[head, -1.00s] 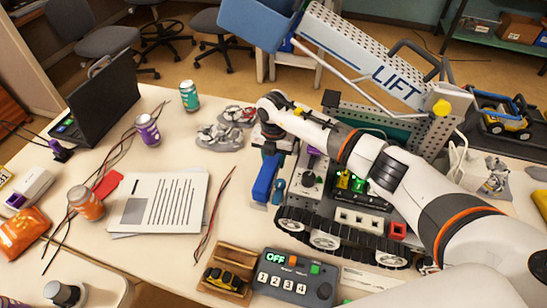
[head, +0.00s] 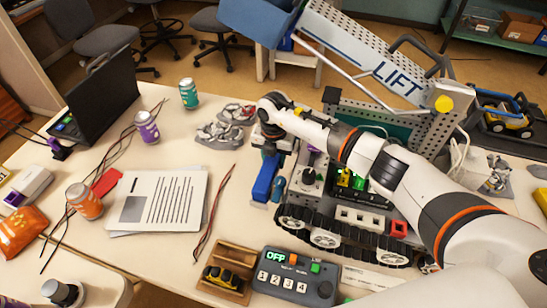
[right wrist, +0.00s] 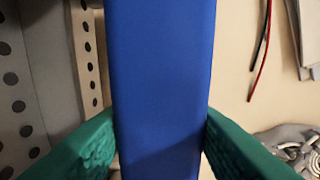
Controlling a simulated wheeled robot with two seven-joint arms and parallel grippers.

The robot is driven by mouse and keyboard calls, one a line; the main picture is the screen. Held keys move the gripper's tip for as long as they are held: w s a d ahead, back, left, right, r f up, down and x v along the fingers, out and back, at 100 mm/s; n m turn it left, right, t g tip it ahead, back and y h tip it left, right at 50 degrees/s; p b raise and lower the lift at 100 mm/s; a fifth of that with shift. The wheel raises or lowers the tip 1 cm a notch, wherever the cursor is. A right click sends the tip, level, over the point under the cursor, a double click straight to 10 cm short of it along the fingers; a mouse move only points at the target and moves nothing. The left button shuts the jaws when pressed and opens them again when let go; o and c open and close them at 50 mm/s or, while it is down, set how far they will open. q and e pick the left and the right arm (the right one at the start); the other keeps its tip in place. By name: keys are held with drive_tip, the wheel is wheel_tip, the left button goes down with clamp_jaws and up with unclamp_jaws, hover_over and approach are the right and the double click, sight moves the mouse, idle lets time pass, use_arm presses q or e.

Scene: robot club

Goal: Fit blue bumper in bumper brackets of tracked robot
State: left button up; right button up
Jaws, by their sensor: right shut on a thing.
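The blue bumper (head: 265,178) is a long bar at the left end of the tracked robot (head: 325,228). My right gripper (head: 272,148) reaches over from the right and is shut on it. In the right wrist view, its green fingers press both sides of the bumper (right wrist: 162,70). A small blue-grey part (head: 279,189) stands beside the bumper at the robot's end; I cannot tell whether it is a bracket or whether the bumper touches it. The bumper brackets are not clearly visible. My left gripper is not in view.
Papers (head: 160,202) and wires lie left of the bumper. A control box (head: 295,278) and a wooden tray (head: 232,258) sit in front. A perforated LIFT arm (head: 365,55) rises behind. Grey metal parts (head: 220,135) lie behind left.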

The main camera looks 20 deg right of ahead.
drive_tip(key=shift+f, duration=0.3)
idle(0.5)
drive_tip(key=o, duration=1.2)
drive_tip(key=shift+o, duration=0.2)
drive_tip(key=shift+r, duration=0.1)
drive_tip(key=shift+r+p, duration=2.6)
drive_tip(key=shift+r, duration=0.85)
